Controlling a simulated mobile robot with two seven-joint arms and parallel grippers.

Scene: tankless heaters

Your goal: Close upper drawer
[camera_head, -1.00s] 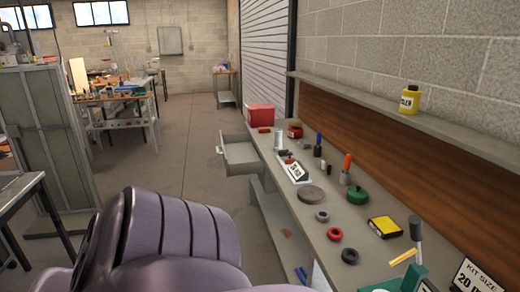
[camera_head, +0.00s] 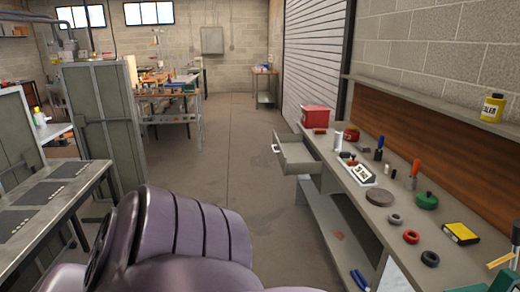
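The upper drawer (camera_head: 297,155) is a grey drawer under the far end of the workbench (camera_head: 345,190) on the right. It sticks out to the left into the aisle, and its open top shows. A light handle is on its front, at the left end. One of my purple-grey arms (camera_head: 180,235) fills the bottom middle of the view, well nearer than the drawer and apart from it. Neither of my grippers shows.
The bench top holds a red box (camera_head: 315,117), a yellow bottle (camera_head: 492,107) on the shelf above, a green round item (camera_head: 427,201) and several small tools. A metal cabinet (camera_head: 105,120) and a table (camera_head: 40,205) stand left. The aisle floor (camera_head: 230,150) is clear.

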